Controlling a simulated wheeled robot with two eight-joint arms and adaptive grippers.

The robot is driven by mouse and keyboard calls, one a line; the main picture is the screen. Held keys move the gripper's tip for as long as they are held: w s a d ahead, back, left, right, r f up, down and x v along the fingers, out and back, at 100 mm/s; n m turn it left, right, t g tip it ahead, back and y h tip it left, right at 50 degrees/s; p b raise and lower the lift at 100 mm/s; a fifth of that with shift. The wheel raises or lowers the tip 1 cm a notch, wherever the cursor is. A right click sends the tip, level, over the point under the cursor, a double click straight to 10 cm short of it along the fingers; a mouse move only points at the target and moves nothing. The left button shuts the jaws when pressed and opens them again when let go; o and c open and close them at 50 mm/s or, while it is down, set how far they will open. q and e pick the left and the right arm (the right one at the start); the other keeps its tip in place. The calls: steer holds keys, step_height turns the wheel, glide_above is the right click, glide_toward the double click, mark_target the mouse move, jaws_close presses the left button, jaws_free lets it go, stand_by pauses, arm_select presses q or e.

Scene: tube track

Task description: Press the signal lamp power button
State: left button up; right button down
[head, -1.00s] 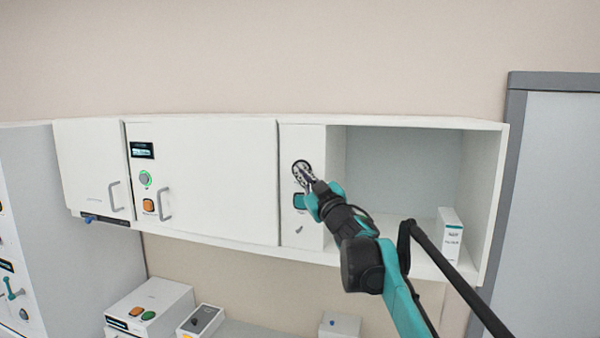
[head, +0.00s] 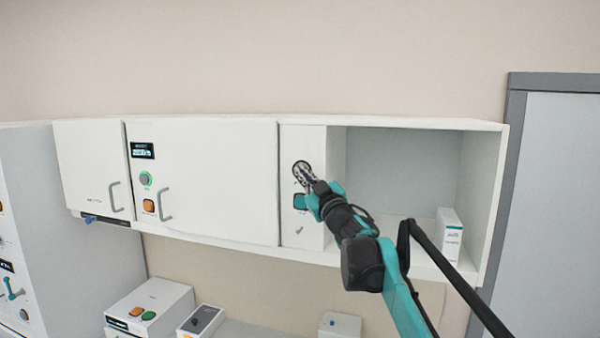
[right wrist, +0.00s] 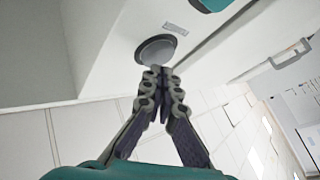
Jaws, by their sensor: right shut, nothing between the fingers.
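My right gripper (head: 304,172) is shut and empty, with its fingertips at the narrow white panel (head: 302,142) left of the open shelf. In the right wrist view, the shut fingertips (right wrist: 163,72) are at the lower edge of a round grey button (right wrist: 155,49) on a white face. I cannot tell whether they touch it or stop just short. A small label beside the button is too blurred to read, so I cannot confirm that this is the signal lamp power button. My left gripper is not in view.
A small white carton (head: 449,235) stands in the open shelf at right. Boxes with buttons sit on the counter below.

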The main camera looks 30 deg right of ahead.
steer(key=shift+w+d, duration=0.3)
steer(key=shift+d, duration=0.05)
stand_by(0.6)
steer(key=shift+a, duration=0.1)
steer(key=shift+s+a, duration=0.45)
steer(key=shift+a, duration=0.05)
steer(key=shift+a, duration=0.1)
steer(key=shift+s+a, duration=1.95)
steer(key=shift+a, duration=0.2)
